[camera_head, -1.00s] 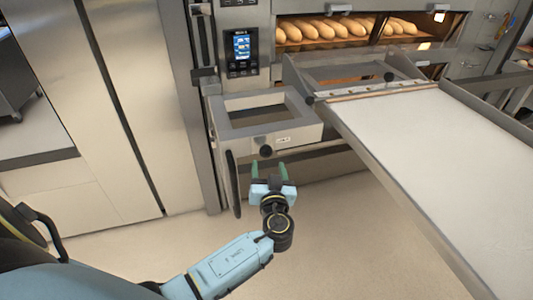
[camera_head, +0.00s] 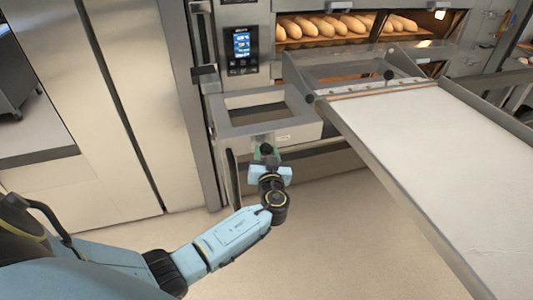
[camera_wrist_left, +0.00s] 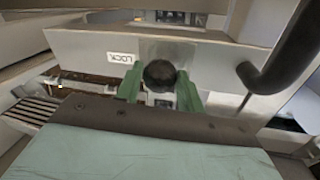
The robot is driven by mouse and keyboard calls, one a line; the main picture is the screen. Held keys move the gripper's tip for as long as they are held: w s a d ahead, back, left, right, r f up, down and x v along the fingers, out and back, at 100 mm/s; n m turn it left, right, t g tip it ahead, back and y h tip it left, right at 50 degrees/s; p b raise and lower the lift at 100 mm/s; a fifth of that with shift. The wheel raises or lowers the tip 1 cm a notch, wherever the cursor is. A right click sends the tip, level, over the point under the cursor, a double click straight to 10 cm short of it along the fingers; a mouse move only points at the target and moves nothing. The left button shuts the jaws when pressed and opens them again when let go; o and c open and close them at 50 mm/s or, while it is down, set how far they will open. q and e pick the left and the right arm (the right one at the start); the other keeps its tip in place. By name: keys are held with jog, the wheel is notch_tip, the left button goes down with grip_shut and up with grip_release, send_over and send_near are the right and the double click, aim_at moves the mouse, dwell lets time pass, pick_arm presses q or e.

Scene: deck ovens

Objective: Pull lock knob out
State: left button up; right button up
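The lock knob (camera_wrist_left: 159,76) is a round black knob on the front of a grey metal frame, right of a white LOCK label (camera_wrist_left: 121,59) in the left wrist view. It also shows in the head view (camera_head: 266,150). My left gripper (camera_wrist_left: 160,90) has its two green fingers apart, one on each side of the knob. A small gap seems to show between the fingers and the knob, but I cannot tell whether they touch it. My right gripper is not in view.
A dark curved handle (camera_wrist_left: 290,50) is close on the right in the left wrist view. A long loader board (camera_head: 430,140) slopes down at the right in the head view. Loaves (camera_head: 335,27) sit in the oven behind. The floor below is clear.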

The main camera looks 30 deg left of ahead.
pick_arm(q)
grip_shut()
jog(key=shift+d+b+v, duration=0.2)
jog(key=shift+b+v, duration=0.55)
jog(key=shift+v, duration=0.45)
jog(key=shift+w+f, duration=0.15)
jog(key=shift+o, duration=1.6)
grip_release()
jog(key=o, duration=0.4)
jog(key=shift+d, duration=0.1)
